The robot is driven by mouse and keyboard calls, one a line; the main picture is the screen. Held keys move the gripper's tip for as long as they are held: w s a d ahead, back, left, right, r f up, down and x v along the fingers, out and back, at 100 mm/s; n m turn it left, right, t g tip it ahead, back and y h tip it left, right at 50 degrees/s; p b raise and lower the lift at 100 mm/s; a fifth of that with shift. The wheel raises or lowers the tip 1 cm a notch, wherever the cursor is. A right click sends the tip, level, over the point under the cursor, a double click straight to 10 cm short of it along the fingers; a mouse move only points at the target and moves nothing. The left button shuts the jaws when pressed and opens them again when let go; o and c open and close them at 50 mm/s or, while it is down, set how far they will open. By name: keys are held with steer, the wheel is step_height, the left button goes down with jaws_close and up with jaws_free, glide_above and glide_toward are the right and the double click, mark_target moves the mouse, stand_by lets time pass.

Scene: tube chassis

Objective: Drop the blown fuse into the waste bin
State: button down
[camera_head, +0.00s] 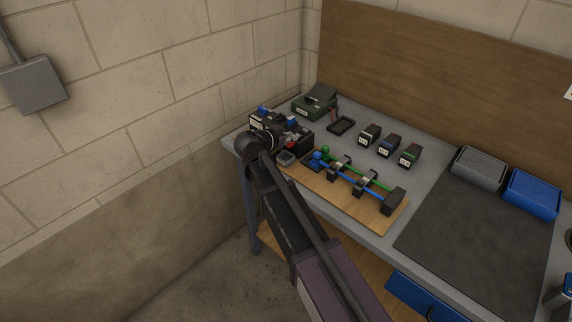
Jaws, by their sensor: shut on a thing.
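My arm reaches from the bottom right to the far left end of the bench. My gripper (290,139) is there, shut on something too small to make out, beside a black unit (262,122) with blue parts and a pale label. I cannot pick out the blown fuse; the gripper and wrist hide much of that spot. A larger grey bin (479,166) and a blue bin (533,192) stand at the back right.
A wooden board (340,195) holds the tube chassis with blue and green tubes. A green case (316,103), a black tray (341,125) and three small labelled blocks (389,145) stand behind. A dark mat (478,235) lies clear at right. Walls close off the back and left.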

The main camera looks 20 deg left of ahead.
steer(key=shift+f+b, duration=0.3)
steer(key=shift+f, duration=0.2)
steer(key=c, duration=0.6)
jaws_free()
steer(key=shift+r, duration=0.15)
